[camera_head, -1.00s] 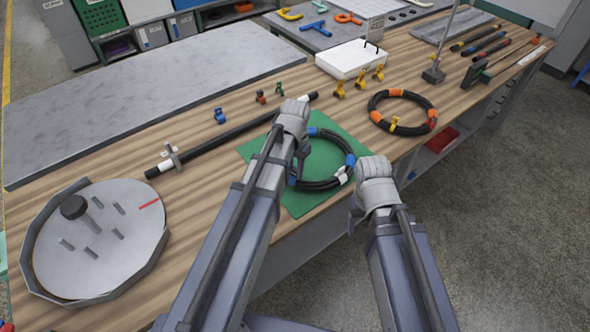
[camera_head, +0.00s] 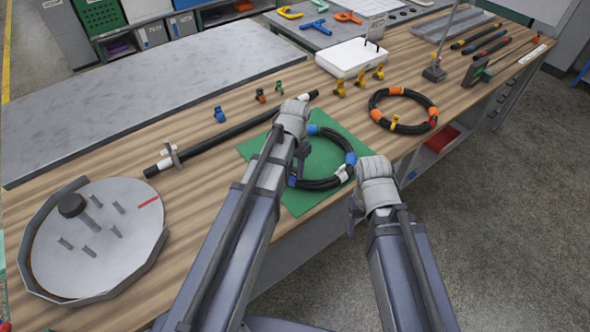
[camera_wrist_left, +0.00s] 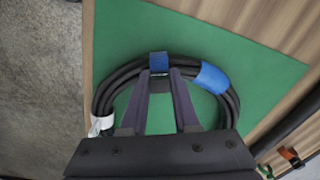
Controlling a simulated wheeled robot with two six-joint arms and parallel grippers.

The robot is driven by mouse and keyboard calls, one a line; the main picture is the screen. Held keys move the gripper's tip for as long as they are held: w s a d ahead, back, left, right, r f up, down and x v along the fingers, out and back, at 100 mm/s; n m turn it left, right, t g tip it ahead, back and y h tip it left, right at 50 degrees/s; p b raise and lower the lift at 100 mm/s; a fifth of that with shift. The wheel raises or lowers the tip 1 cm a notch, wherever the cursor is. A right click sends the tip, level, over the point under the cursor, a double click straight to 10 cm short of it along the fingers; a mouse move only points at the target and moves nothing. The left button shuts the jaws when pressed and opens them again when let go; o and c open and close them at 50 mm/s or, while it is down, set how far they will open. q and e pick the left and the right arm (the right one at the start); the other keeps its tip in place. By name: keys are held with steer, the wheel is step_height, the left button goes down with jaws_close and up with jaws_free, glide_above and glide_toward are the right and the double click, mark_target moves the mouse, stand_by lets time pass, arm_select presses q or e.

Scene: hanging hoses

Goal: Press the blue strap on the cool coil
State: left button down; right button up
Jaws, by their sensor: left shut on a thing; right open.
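The cool coil (camera_head: 318,185) is a ring of black hose with blue straps, lying on the green mat (camera_head: 298,203). A white tag (camera_head: 343,173) sits on its near right side. In the left wrist view, my left gripper (camera_wrist_left: 160,72) is shut on a narrow blue strap (camera_wrist_left: 158,60) at the ring. A wider blue patch (camera_wrist_left: 212,78) is beside it, and the white tag (camera_wrist_left: 102,124) is at the left. In the head view my left gripper (camera_head: 302,152) is over the coil's left side, partly hidden by its arm. My right gripper (camera_head: 355,218) is open and empty, off the table's front edge.
A second coil with orange straps (camera_head: 377,115) lies to the right. A long black hose (camera_head: 225,136) lies behind the mat. A round grey plate with pegs (camera_head: 120,245) is at the left. A white box (camera_head: 345,70) and small yellow clips (camera_head: 360,78) stand behind.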

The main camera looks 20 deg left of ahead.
arm_select(q)
steer(key=shift+s+d+f+b, duration=0.15)
steer(key=shift+s+f+b, duration=0.5)
steer(key=shift+b, duration=0.3)
arm_select(e)
steer(key=shift+s+d+f, duration=0.1)
steer(key=shift+s+f, duration=0.3)
steer(key=shift+f, duration=0.3)
arm_select(q)
steer(key=shift+s+d, duration=0.15)
steer(key=shift+s, duration=0.15)
arm_select(e)
steer(key=shift+s+f, duration=0.15)
steer(key=shift+s, duration=0.05)
arm_select(q)
steer(key=c, duration=0.6)
jaws_free()
steer(key=shift+w+r+p, duration=0.25)
steer(key=shift+r+p, duration=0.3)
steer(key=shift+p, duration=0.2)
steer(key=r+p, duration=0.8)
steer(key=shift+w+a, duration=0.15)
steer(key=shift+a, duration=0.1)
steer(key=shift+f, duration=0.1)
arm_select(e)
step_height(320, 180, up, 9)
steer(key=w, duration=0.1)
steer(key=shift+w, duration=0.1)
